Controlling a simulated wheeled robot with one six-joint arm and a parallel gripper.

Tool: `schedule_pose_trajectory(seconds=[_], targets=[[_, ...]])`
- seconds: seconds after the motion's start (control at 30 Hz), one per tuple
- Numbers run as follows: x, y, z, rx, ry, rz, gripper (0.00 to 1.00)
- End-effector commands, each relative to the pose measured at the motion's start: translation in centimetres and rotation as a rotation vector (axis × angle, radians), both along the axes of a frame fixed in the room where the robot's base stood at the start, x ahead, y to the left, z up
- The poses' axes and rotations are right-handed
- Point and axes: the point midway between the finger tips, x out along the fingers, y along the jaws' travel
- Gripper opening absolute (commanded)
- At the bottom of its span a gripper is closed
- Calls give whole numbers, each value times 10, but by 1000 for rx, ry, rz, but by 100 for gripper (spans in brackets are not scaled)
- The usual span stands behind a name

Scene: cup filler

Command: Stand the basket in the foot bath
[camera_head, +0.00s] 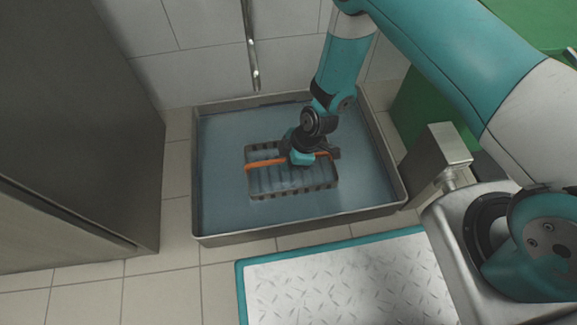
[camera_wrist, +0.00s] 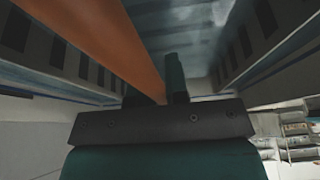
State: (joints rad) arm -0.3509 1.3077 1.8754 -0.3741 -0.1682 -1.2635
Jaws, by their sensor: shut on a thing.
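The basket (camera_head: 264,185) is grey with slotted walls and an orange handle bar (camera_head: 262,163) across its top. In the head view it is inside the outline of the foot bath (camera_head: 242,237), a wide shallow metal tray with bluish liquid. It looks level; I cannot tell whether its base touches the bath floor. My gripper (camera_head: 302,157) reaches down over the basket and is shut on the orange handle. In the wrist view the handle (camera_wrist: 118,40) runs between the fingers (camera_wrist: 166,85), with slotted walls on both sides.
A diamond-plate platform with a teal edge (camera_head: 340,285) lies in front of the bath. A dark cabinet (camera_head: 75,120) stands at left and a tiled wall (camera_head: 190,75) behind. A metal post (camera_head: 440,150) stands at the bath's right. Bath space around the basket is clear.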

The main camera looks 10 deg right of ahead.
Motion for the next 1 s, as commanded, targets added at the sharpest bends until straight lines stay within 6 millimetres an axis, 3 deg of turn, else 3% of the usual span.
schedule_pose_trajectory(seconds=[0.07,0.4,0.43,0.5,0.53,0.83,1.0], targets=[[0,0,-12,1,0,0,0],[0,0,-13,1,-1,0,0],[0,0,-12,0,-1,0,21],[0,0,-12,0,-1,0,37],[0,0,-12,0,0,0,40],[0,0,-8,0,-1,0,40],[1,-8,16,0,-1,-4,40]])
